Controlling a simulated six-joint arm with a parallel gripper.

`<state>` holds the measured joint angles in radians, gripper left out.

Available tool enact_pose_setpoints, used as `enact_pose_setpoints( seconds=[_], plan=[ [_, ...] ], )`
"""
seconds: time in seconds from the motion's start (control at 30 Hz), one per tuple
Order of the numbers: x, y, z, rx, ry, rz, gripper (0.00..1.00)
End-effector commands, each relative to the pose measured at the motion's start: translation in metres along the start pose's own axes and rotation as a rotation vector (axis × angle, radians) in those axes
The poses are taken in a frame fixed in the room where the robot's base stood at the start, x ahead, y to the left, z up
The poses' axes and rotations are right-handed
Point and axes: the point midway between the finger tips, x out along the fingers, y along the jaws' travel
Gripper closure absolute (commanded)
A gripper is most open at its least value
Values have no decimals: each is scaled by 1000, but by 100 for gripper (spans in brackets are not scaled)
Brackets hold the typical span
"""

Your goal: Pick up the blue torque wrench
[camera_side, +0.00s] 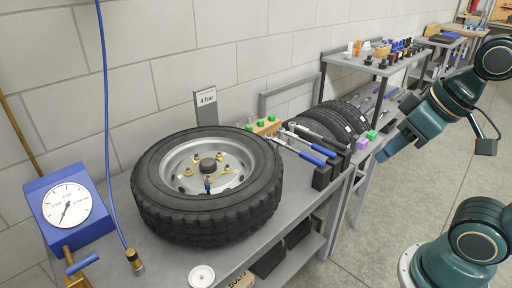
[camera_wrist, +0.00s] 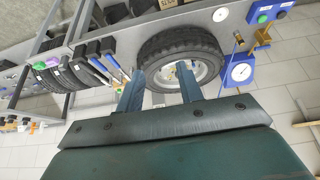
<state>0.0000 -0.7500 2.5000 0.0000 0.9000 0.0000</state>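Wrenches with blue handles lie on black rests on the bench, right of the tyre. The nearest blue-handled wrench (camera_side: 311,158) slants from upper left to lower right, with another blue handle close behind it. Which one is the torque wrench I cannot tell for sure. My gripper (camera_side: 377,155) hangs in the air to the right of the bench, apart from the wrenches. In the wrist view its two blue fingers (camera_wrist: 160,72) stand wide apart with nothing between them.
A tyre on its rim (camera_side: 262,205) lies flat on the bench (camera_side: 301,205). A blue gauge box (camera_side: 87,188) stands at left, with a hanging blue hose (camera_side: 105,100). More tyres (camera_side: 328,120) are behind the wrenches. The floor (camera_side: 375,225) between bench and arm is clear.

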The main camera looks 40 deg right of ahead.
Motion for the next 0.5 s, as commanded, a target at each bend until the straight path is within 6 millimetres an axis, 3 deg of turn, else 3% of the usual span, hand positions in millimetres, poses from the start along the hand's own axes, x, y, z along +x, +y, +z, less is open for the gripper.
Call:
enact_pose_setpoints(
  seconds=[0.5],
  plan=[
    [0, 2, -7, 0, -7, 4, 51]
  ],
)
